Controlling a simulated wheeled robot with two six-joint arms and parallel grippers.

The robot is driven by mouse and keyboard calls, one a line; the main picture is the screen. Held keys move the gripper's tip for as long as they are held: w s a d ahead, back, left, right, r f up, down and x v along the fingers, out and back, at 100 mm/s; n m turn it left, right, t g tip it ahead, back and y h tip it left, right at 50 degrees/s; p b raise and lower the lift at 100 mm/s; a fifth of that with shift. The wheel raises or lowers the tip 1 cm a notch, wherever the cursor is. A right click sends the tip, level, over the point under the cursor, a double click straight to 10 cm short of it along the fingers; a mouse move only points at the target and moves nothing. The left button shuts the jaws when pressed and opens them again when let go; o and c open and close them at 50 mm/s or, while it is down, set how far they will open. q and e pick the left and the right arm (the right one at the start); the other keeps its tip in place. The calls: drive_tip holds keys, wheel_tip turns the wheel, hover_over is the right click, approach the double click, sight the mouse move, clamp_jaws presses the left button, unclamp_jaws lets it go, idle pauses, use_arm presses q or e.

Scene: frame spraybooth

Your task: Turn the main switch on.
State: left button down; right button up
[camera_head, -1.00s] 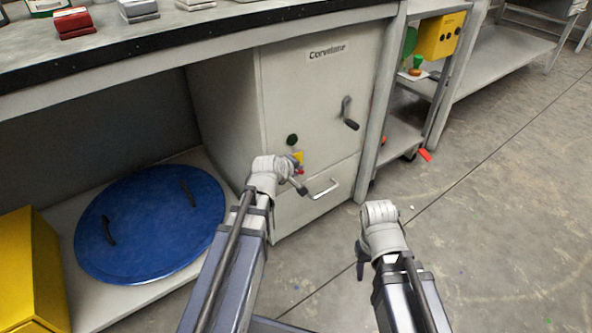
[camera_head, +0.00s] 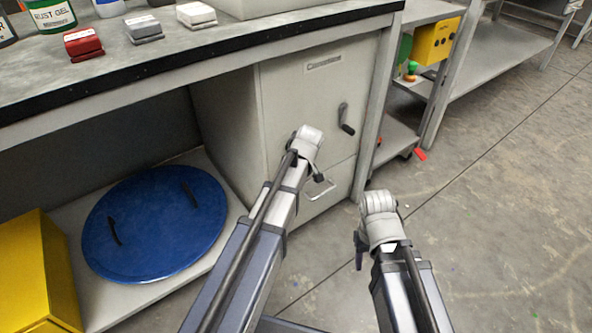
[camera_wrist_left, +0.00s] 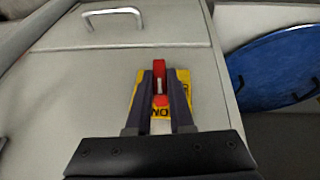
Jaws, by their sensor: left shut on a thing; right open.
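The main switch is a red lever (camera_wrist_left: 159,68) on a yellow plate (camera_wrist_left: 184,80), on the front of a grey cabinet (camera_head: 285,85). In the left wrist view, letters that look like "ON" show upside down at the plate's near end. The lever's red end points away from them, towards the drawer handle. My left gripper (camera_wrist_left: 159,82) is shut on the lever, one dark finger on each side. In the head view my left wrist hides the switch and most of that gripper. My right gripper (camera_head: 360,248) is open and empty over the floor, partly hidden by its wrist.
A black crank handle (camera_head: 345,119) sits on the cabinet door, with a drawer handle (camera_head: 320,189) below. A blue round lid (camera_head: 155,225) and a yellow box (camera_head: 38,275) lie left. The workbench edge (camera_head: 200,60) overhangs.

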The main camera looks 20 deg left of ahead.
use_arm(q)
drive_tip(key=shift+w+g+y, duration=0.1)
drive_tip(key=shift+g+y, duration=0.3)
idle(0.4)
drive_tip(key=c, duration=0.8)
unclamp_jaws()
drive_tip(key=p+v, duration=0.7)
drive_tip(key=v, duration=0.1)
drive_tip(key=shift+f, duration=0.1)
